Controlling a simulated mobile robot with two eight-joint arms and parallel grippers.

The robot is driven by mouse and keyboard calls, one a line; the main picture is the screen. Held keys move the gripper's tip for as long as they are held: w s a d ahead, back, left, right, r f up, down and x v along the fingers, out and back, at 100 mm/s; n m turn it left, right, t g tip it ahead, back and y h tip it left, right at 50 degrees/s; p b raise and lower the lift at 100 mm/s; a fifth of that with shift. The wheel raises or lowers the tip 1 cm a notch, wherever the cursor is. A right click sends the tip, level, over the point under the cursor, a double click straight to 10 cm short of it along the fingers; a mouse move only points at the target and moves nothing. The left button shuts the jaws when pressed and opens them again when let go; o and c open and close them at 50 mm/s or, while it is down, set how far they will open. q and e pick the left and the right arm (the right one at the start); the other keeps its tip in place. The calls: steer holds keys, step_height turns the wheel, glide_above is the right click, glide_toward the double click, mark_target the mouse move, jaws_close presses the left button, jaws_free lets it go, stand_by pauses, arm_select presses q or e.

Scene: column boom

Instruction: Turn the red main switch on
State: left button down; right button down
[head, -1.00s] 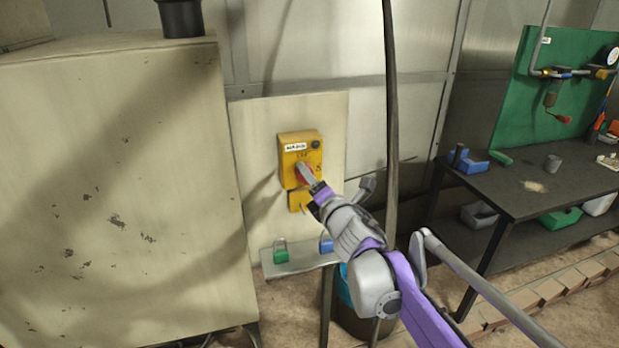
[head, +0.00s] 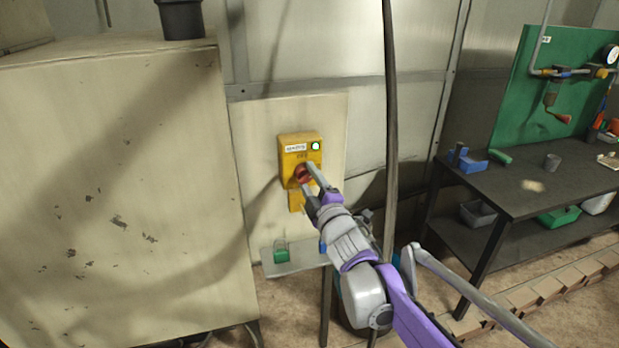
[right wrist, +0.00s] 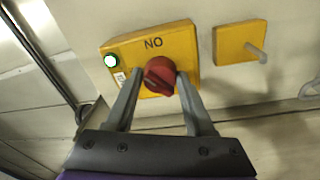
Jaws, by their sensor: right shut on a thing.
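The red main switch (head: 303,174) is a round knob on a yellow box (head: 288,155) on a pale wall panel. The knob shows large in the right wrist view (right wrist: 160,76), below black lettering on the yellow box (right wrist: 188,50). A lamp (head: 316,146) at the box's upper right glows green. My right gripper (head: 309,176) is at the knob. In the right wrist view its two fingers (right wrist: 160,88) lie on either side of the knob, shut on it. My left gripper is not in view.
A small shelf (head: 300,266) below the box carries a green padlock (head: 281,255). A large pale cabinet (head: 110,190) stands close on the left. A dark vertical pole or cable (head: 391,120) hangs right of the box. A dark workbench (head: 525,190) is at the right.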

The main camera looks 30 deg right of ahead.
steer(key=m+p, duration=0.1)
steer(key=m, duration=0.3)
steer(key=shift+a+f+m+h, duration=0.1)
steer(key=shift+m+h, duration=0.3)
steer(key=shift+f+m+p, duration=0.1)
steer(key=shift+m+p, duration=0.25)
steer(key=shift+m, duration=1.25)
steer(key=shift+h, duration=0.3)
steer(key=shift+c, duration=1.4)
jaws_free()
steer(key=v, duration=1.1)
steer(key=shift+w, duration=0.1)
